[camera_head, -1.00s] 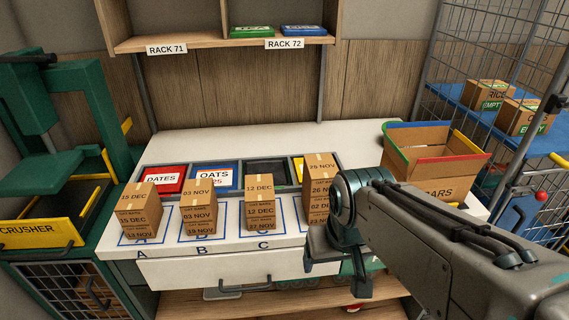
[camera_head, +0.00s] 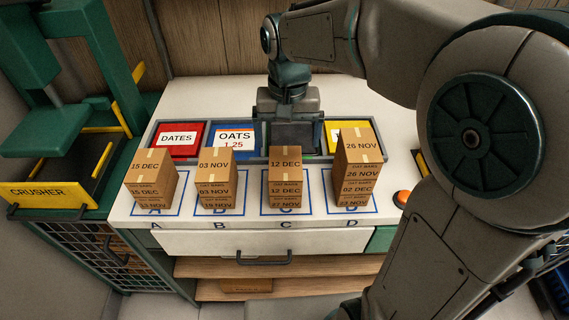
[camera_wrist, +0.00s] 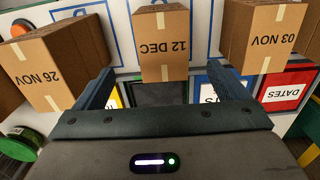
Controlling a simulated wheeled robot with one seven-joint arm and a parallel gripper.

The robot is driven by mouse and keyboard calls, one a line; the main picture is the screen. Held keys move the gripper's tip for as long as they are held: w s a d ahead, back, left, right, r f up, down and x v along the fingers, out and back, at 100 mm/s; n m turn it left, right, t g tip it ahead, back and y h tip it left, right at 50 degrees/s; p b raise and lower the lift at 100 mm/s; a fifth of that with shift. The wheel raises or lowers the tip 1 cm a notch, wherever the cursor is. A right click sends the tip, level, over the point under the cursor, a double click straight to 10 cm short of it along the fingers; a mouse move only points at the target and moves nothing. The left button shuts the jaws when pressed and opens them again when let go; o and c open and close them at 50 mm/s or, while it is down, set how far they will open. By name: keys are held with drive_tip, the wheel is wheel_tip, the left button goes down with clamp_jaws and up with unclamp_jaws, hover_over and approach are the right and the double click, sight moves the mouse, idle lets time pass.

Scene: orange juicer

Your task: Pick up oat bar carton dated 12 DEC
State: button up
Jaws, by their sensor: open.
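The brown carton marked 12 DEC (camera_head: 285,164) tops the stack on square C, with another 12 DEC face below it. In the wrist view the 12 DEC carton (camera_wrist: 165,45) appears upside down, just beyond and between my fingertips. My gripper (camera_head: 291,137) is open and empty, behind stack C over the dark bin. Both fingers of my gripper (camera_wrist: 160,70) show in the wrist view, apart from the carton.
Stacks A (camera_head: 150,172), B (camera_head: 217,170) and the taller D (camera_head: 358,150) stand beside stack C. Bins marked DATES (camera_head: 178,139) and OATS (camera_head: 235,137) lie behind them. A crusher (camera_head: 50,195) stands at left.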

sight(285, 162)
wheel_tip(285, 162, down, 3)
drive_tip(key=shift+w+r, duration=0.1)
drive_tip(key=shift+r, duration=0.1)
drive_tip(key=shift+a+f+p, duration=0.2)
drive_tip(key=shift+f+p, duration=0.15)
drive_tip(key=shift+f, duration=2.55)
drive_tip(key=c, duration=1.2)
